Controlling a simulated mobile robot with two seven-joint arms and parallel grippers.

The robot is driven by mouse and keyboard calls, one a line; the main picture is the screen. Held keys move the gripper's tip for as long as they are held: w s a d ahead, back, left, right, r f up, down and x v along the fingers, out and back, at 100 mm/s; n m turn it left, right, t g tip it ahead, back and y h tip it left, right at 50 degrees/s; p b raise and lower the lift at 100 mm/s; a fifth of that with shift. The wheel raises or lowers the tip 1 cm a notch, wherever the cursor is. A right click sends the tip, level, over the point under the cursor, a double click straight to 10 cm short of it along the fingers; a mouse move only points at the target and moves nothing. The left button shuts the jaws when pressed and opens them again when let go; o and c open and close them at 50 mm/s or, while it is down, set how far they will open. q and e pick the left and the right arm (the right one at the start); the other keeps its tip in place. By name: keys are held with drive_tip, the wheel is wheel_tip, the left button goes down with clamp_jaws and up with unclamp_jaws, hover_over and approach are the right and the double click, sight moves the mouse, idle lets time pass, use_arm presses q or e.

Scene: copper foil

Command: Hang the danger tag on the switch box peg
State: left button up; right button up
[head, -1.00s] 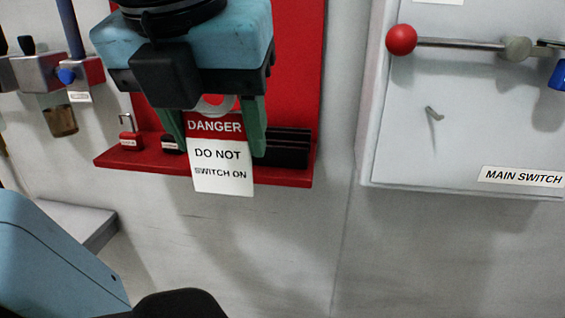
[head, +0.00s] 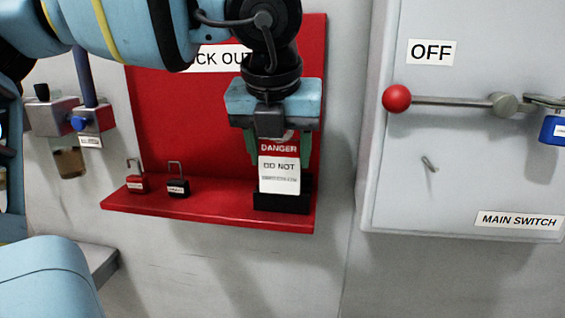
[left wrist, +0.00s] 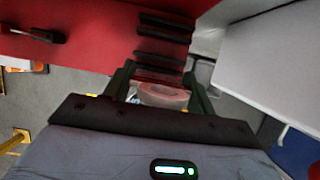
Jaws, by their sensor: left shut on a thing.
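The danger tag (head: 279,176) is red and white with a ring hole at its top. My left gripper (head: 278,148) is shut on its upper end, and the tag hangs upright in front of the red lock-out board. In the left wrist view the tag's ring (left wrist: 163,95) shows between the green fingers of my left gripper (left wrist: 160,88). The small metal peg (head: 430,164) sticks out of the grey switch box (head: 400,205), to the right of the tag and apart from it. My right gripper is not in view.
The red shelf (head: 215,208) holds a red padlock (head: 136,182), a black padlock (head: 177,185) and a black slotted holder (head: 290,202) behind the tag. Above the peg is a lever with a red ball (head: 397,98). A blue padlock (head: 554,130) hangs at far right.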

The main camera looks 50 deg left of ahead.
sight(283, 169)
use_arm(q)
drive_tip(key=shift+w+a, duration=0.1)
drive_tip(key=shift+w, duration=0.05)
drive_tip(key=x, duration=0.3)
drive_tip(key=shift+w+f, duration=0.2)
drive_tip(key=shift+f, duration=0.05)
drive_tip(key=shift+f, duration=0.25)
drive_tip(key=o, duration=1)
